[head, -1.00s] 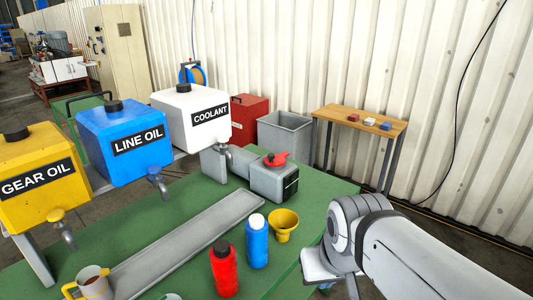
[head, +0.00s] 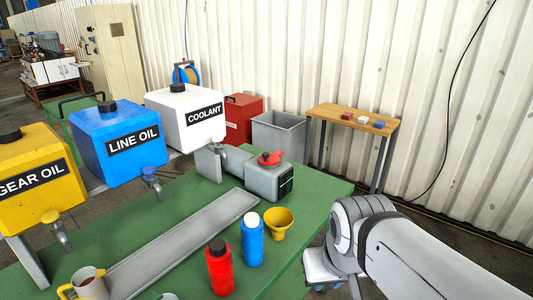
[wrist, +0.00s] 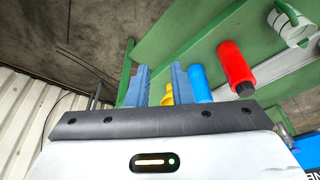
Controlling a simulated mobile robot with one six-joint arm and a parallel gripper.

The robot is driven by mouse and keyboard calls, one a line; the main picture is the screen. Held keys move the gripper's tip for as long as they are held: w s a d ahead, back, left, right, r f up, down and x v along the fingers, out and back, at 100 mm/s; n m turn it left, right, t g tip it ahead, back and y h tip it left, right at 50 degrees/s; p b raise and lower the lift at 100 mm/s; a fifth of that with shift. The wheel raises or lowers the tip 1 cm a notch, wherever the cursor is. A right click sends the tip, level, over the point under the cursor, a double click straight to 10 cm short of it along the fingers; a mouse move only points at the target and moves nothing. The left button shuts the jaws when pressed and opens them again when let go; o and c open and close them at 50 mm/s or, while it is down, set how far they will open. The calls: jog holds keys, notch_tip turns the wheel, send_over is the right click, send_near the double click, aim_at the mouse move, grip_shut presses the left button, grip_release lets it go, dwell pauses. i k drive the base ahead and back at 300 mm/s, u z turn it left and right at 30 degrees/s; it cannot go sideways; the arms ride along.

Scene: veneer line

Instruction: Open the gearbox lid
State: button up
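The gearbox (head: 268,181) is a grey box on the far right part of the green table, joined to a grey motor-like body on its left. A red lid or cap (head: 270,158) with a handle sits on its top and looks closed. In the wrist view my gripper (wrist: 158,80) has its two blue-grey fingers apart with nothing held between them. The yellow funnel, blue bottle and red bottle show beyond the fingers. In the head view my arm is at the right, beside the table edge, and the fingertips are hidden. The gearbox is not clear in the wrist view.
A yellow funnel (head: 278,223), a blue bottle (head: 252,240) and a red bottle (head: 220,267) stand on the green table (head: 180,215) near my arm. A long grey tray (head: 185,243) lies left of them. Yellow, blue and white tanks with taps line the left side.

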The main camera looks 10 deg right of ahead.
aim_at(266, 158)
jog(key=u, duration=0.05)
jog(key=k, duration=0.45)
jog(key=z, duration=1.95)
jog(key=i, duration=1.55)
jog(key=u, duration=2.8)
jog(key=i, duration=0.95)
jog(key=z, duration=0.05)
